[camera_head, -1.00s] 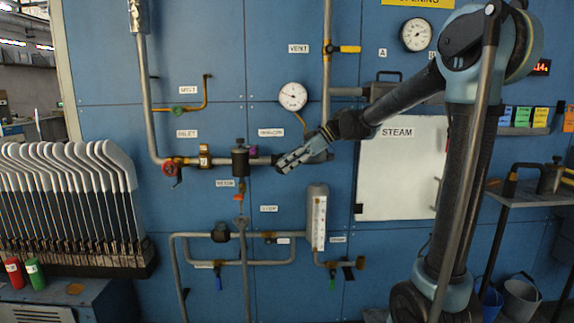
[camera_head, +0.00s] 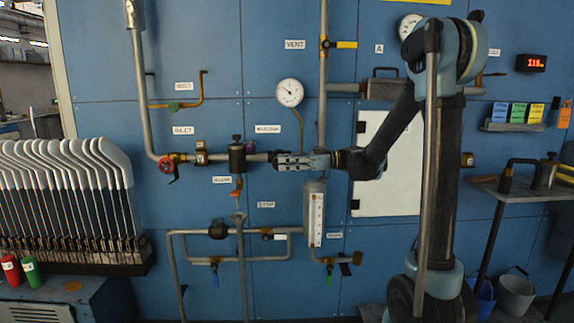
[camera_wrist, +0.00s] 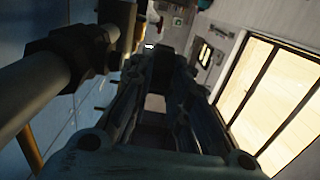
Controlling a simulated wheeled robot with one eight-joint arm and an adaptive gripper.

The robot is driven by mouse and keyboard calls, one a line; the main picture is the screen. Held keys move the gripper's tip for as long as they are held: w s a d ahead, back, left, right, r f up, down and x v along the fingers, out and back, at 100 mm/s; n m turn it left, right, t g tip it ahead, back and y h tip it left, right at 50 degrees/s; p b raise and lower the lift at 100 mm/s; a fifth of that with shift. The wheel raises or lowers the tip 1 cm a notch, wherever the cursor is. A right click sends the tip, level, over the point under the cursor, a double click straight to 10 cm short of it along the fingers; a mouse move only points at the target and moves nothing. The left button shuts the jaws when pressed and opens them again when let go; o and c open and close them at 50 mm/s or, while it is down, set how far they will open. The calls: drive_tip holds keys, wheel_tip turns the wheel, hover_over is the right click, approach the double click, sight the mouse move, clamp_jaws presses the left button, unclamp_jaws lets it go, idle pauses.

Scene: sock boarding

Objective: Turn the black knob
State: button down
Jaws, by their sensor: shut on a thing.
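My gripper (camera_head: 276,161) lies nearly level in front of the pipe line, pointing left along the wall, and is shut. A small dark part (camera_head: 271,156) shows at its fingertips; I take it for the black knob, mostly hidden by the fingers. In the wrist view the two fingers (camera_wrist: 160,75) run away from the camera, and what lies between their tips is too dark to make out. A black upright cylinder (camera_head: 237,160) stands on the pipe just left of the fingertips, apart from them.
A round gauge (camera_head: 289,92) hangs above my gripper. A red valve wheel (camera_head: 167,165) is farther left on the pipe. A glass-tube gauge (camera_head: 316,213) stands below my wrist. In the wrist view a grey pipe (camera_wrist: 30,92) with a black fitting runs close beside my fingers.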

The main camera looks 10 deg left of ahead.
drive_tip(key=shift+w, duration=0.15)
drive_tip(key=c, duration=1.5)
unclamp_jaws()
drive_tip(key=shift+f, duration=0.1)
drive_tip(key=v, duration=1.2)
drive_tip(key=shift+f, duration=0.1)
